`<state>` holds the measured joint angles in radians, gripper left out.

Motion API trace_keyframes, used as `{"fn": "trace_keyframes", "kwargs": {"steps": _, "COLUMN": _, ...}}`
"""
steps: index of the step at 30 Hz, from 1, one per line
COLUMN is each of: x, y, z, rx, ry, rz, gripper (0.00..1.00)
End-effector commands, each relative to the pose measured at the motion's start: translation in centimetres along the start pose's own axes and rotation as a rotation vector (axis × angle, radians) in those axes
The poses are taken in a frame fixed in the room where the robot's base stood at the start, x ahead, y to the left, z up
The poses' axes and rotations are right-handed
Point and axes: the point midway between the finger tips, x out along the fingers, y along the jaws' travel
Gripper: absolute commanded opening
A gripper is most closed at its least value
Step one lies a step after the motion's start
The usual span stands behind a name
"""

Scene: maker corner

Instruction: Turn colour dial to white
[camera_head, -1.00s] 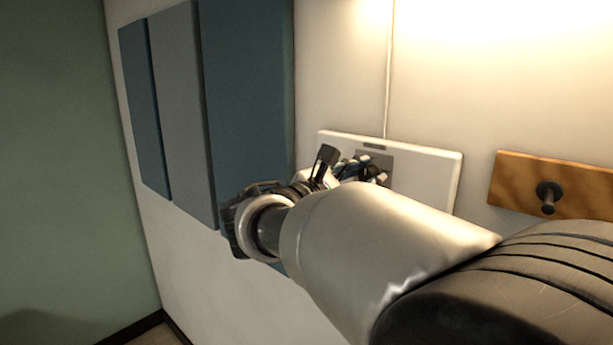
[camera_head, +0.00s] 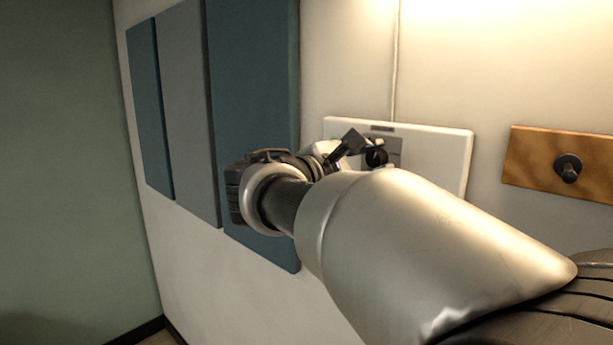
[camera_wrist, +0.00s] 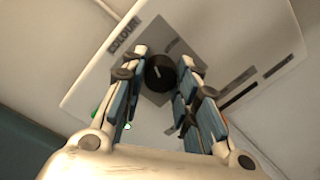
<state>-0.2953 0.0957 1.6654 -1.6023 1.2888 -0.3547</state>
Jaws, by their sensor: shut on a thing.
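The colour dial (camera_wrist: 160,73) is a round black knob with a pale pointer line, on a grey patch of a white wall panel (camera_wrist: 88,87). In the head view, the dial (camera_head: 376,158) shows beside the fingers, on the panel (camera_head: 445,150). My arm hides the panel's lower part there.
A wooden board (camera_head: 535,160) with a dark peg (camera_head: 568,168) is on the wall to the right. Blue and grey wall panels (camera_head: 250,120) hang to the left, close behind my wrist. A thin cable (camera_head: 395,60) runs up the wall above the white panel.

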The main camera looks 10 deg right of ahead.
Motion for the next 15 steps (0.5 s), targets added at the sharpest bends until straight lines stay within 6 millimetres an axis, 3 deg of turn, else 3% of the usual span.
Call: {"fn": "trace_keyframes", "kwargs": {"steps": 15, "x": 0.02, "y": -0.37, "z": -0.1, "rx": 0.48, "ry": 0.021, "rz": -0.015, "gripper": 0.04}}
